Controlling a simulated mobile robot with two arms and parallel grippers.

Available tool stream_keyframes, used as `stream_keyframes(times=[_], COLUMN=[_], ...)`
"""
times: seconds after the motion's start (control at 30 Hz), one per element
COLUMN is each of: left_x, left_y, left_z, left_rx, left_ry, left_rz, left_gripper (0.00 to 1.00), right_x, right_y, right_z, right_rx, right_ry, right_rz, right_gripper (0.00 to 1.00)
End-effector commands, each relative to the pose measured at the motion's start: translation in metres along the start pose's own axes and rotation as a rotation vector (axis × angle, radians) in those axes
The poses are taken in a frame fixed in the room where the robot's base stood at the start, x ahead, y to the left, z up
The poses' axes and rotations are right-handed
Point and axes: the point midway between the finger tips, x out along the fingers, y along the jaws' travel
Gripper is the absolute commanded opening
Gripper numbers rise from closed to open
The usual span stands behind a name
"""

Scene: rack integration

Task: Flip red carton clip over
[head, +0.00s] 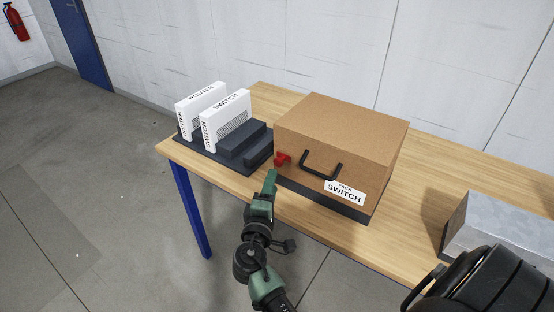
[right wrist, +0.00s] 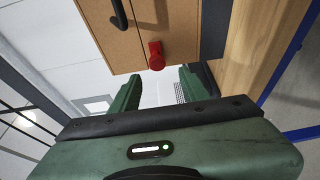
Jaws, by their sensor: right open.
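The red carton clip (head: 282,159) sits on the front face of the brown carton (head: 338,125), near its left edge and left of the black handle. In the right wrist view the clip (right wrist: 156,55) stands out from the carton face, just beyond and between my fingertips. My right gripper (head: 271,180) is below and slightly left of the clip, pointing up at it. Its two green fingers (right wrist: 160,84) are spread with nothing between them, apart from the clip. My left gripper is not in view.
A dark tray (head: 215,160) left of the carton holds white router and switch boxes and dark blocks. A grey metallic box (head: 500,235) stands at the table's right. Bare wooden table (head: 415,210) lies between carton and grey box.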

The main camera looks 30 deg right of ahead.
Motion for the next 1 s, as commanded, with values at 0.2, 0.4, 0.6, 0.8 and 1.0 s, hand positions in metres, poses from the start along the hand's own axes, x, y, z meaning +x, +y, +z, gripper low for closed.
stream_keyframes(times=[0.2, 0.4, 0.6, 0.8, 1.0], left_x=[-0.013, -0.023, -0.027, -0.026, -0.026], left_y=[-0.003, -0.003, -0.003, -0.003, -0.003], left_z=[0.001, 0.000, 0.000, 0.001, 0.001], left_rx=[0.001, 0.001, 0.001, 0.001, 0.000], left_ry=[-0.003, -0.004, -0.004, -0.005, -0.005], left_rz=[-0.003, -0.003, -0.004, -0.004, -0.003], left_gripper=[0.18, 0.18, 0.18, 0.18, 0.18], right_x=[0.028, 0.059, 0.075, 0.077, 0.077], right_y=[0.010, 0.008, 0.006, 0.005, 0.005], right_z=[0.002, 0.002, 0.001, 0.001, 0.001], right_rx=[-0.003, -0.004, -0.003, -0.001, -0.001], right_ry=[-0.008, -0.006, -0.004, -0.004, -0.004], right_rz=[0.013, 0.010, 0.009, 0.009, 0.009], right_gripper=[0.45, 0.45, 0.45, 0.45, 0.12])
